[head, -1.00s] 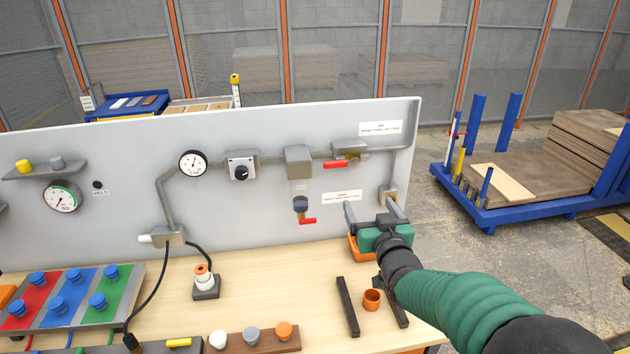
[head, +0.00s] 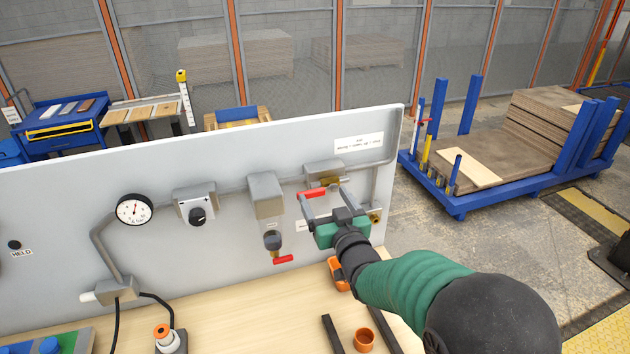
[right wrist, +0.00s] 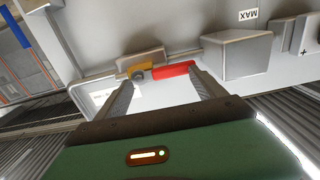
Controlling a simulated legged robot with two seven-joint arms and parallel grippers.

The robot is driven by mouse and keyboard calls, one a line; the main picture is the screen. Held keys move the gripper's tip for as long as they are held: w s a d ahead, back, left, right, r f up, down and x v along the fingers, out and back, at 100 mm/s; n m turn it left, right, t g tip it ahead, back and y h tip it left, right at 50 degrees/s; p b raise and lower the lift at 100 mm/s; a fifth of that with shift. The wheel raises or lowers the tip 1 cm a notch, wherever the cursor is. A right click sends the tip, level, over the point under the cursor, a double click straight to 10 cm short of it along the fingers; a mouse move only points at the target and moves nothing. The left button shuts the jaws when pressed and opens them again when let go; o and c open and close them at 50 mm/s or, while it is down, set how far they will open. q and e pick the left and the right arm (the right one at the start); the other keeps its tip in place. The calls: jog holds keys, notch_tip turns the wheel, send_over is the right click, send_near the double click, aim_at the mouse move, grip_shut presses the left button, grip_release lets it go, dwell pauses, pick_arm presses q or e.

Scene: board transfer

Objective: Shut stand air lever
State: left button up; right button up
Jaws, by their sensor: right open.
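The air lever (head: 314,194) is a red handle on a brass valve at the upper right of the grey panel. It lies level, along the pipe. In the right wrist view the red lever (right wrist: 174,70) reaches sideways from the brass valve body (right wrist: 138,71), just beyond and between the fingertips. My right gripper (head: 322,192) is open and empty in front of the lever, with its fingers pointing at the panel. I cannot tell whether a finger touches the lever. My left gripper is not in view.
A second red lever (head: 283,259) hangs below a regulator to the left. A gauge (head: 134,209) and a knob box (head: 196,205) are on the panel. An orange cup (head: 364,340) and dark bars (head: 332,334) lie on the bench (head: 240,320). A printed label (head: 358,143) is above the lever.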

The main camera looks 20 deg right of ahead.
jog(key=a, duration=0.1)
jog(key=a+r, duration=0.1)
jog(key=shift+w+a+r, duration=0.1)
jog(key=shift+a, duration=0.3)
jog(key=shift+d, duration=0.25)
jog(key=c, duration=1.1)
jog(key=shift+a, duration=0.25)
grip_shut()
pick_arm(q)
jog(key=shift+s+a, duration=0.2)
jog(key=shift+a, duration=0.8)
pick_arm(e)
jog(key=shift+d, duration=0.2)
